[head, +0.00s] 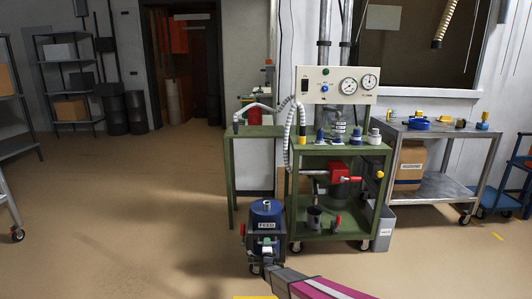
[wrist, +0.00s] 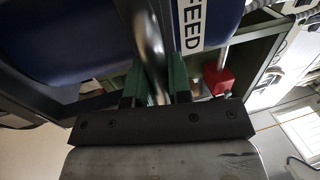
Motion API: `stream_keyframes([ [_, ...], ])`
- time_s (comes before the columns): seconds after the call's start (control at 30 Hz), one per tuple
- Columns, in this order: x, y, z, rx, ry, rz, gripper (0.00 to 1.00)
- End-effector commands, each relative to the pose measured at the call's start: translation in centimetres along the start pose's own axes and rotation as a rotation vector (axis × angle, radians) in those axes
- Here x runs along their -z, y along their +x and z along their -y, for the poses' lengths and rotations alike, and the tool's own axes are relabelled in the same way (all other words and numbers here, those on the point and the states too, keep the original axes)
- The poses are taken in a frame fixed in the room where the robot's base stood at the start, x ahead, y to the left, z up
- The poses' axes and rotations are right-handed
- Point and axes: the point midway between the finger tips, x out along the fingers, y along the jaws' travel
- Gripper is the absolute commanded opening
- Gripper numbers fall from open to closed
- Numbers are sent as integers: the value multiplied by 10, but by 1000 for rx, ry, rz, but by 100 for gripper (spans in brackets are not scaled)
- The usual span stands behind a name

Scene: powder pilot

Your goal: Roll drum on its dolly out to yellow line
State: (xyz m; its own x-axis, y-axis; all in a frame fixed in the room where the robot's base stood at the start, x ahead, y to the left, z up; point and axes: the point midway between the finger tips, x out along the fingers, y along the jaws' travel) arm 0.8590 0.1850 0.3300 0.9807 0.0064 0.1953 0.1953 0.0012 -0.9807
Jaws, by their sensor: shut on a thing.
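The blue drum (head: 266,211) with a white FEED label stands upright on a dark wheeled dolly (head: 254,255), in front of the green bench's left part. It also fills the upper part of the wrist view (wrist: 70,40). My gripper (head: 268,243) is at the near side of the drum. In the wrist view its green fingers (wrist: 160,85) are shut on a shiny metal bar (wrist: 150,45), which looks like the dolly's handle. The bar's lower end is hidden between the fingers. A yellow strip (head: 255,297) shows at the bottom edge; I cannot tell whether it is the yellow line.
The green bench (head: 340,149) with gauges, hose and a red valve stands right behind the drum. A grey bin (head: 381,228) and a metal cart (head: 435,187) are further right. A short yellow floor mark (head: 497,237) lies at right. The floor at left is open.

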Motion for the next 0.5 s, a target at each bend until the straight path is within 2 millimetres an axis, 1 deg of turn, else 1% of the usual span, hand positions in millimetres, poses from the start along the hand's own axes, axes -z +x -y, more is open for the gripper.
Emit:
stream_keyframes([
  [0.5, 0, -16, 2, -3, 0, 0, 0],
])
